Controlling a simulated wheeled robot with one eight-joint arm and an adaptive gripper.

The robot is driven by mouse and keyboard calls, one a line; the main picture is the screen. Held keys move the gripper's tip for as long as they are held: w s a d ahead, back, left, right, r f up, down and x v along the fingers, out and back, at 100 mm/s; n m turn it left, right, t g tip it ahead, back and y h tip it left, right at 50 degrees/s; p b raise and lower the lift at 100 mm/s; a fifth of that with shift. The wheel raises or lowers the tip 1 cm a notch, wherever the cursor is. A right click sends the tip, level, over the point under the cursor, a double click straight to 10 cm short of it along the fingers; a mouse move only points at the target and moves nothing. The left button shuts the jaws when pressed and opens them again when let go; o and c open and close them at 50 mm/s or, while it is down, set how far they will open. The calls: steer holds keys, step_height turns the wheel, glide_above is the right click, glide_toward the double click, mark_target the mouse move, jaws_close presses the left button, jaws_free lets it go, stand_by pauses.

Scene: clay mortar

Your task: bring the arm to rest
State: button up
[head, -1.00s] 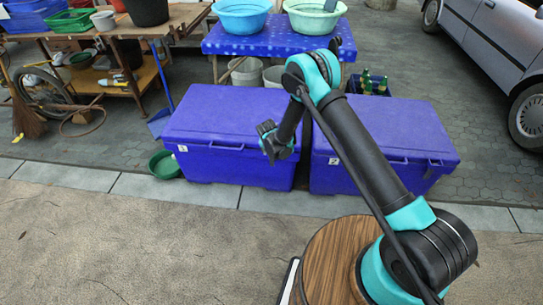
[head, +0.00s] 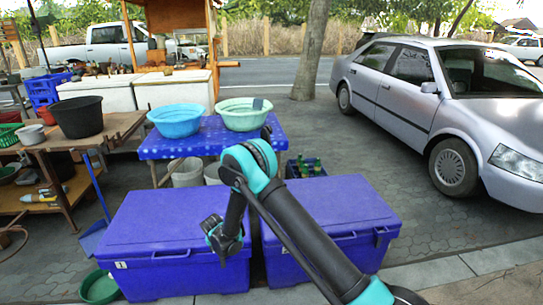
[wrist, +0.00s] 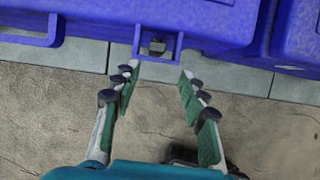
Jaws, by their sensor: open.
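My gripper (wrist: 158,78) is open in the wrist view, its two fingers spread apart with nothing between them. Pavement and a blue cooler's latch (wrist: 157,45) show beyond the fingertips. The left cooler (head: 165,225) and the right cooler (head: 330,205) have shut lids. My gripper looks apart from both, though its exact distance cannot be told.
A blue-clothed table (head: 205,145) with a blue basin (head: 177,120) and a pale green basin (head: 244,115) stands behind the coolers. A wooden bench (head: 75,150) is at left, a silver car (head: 440,110) at right. A green bowl (head: 99,287) lies beside the left cooler. Pavement is open at right.

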steer(key=w+d+r+m, duration=0.3)
steer(key=d+r+m, duration=0.7)
steer(key=d+r, duration=0.6)
steer(key=s+d+r+m, duration=0.4)
steer(key=d+r+m, duration=0.55)
steer(key=d, duration=0.55)
steer(key=s+d+r+m, duration=0.5)
steer(key=s+d+m, duration=0.45)
steer(key=d, duration=0.25)
steer(key=s+d+m, duration=0.3)
steer(key=s+m, duration=0.1)
steer(key=s, duration=0.3)
steer(key=s+d+m, duration=0.4)
steer(key=s+m, duration=0.1)
steer(key=s, duration=0.2)
steer(key=shift+s+d+f+h, duration=0.15)
steer(key=shift+f+h, duration=0.25)
